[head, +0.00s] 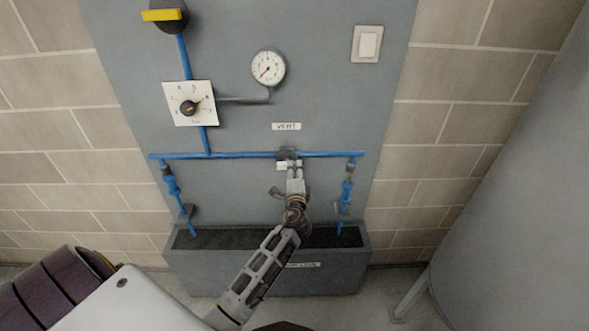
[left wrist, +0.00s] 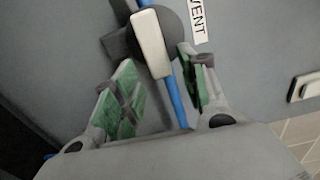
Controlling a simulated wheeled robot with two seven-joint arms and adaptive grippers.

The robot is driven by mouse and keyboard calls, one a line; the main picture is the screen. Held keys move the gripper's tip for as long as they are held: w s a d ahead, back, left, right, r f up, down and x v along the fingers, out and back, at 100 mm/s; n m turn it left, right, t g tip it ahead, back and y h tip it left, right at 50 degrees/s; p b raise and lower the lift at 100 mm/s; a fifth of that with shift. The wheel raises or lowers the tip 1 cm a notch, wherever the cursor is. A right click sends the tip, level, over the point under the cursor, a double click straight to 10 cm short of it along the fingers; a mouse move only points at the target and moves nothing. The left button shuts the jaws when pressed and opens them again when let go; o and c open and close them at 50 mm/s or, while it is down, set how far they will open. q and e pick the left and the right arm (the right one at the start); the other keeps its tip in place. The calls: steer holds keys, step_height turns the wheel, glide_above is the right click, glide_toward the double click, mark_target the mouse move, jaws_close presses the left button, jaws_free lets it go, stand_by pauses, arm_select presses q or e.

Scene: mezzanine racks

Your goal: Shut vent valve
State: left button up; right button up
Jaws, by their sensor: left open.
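The vent valve sits on the horizontal blue pipe (head: 235,156) under the VENT label (head: 286,126). In the left wrist view its round dark body (left wrist: 170,35) carries a pale lever handle (left wrist: 150,42). The handle lies roughly along the blue pipe (left wrist: 178,100). My left gripper (head: 292,168) is at the valve in the head view and hides part of it. In the left wrist view its green-padded fingers (left wrist: 156,72) are open, one on each side of the handle's near end. I cannot tell whether they touch it. My right gripper is not in view.
A gauge (head: 268,68), a dial plate (head: 190,103), a yellow-handled valve (head: 165,15) and a switch (head: 367,44) are on the grey panel. A grey trough (head: 200,268) stands below the pipes. A large grey cylinder (head: 520,200) stands at right.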

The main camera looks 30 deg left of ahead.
arm_select(q)
steer(key=v, duration=0.8)
steer(key=shift+s, duration=0.15)
stand_by(0.5)
steer(key=shift+d, duration=0.1)
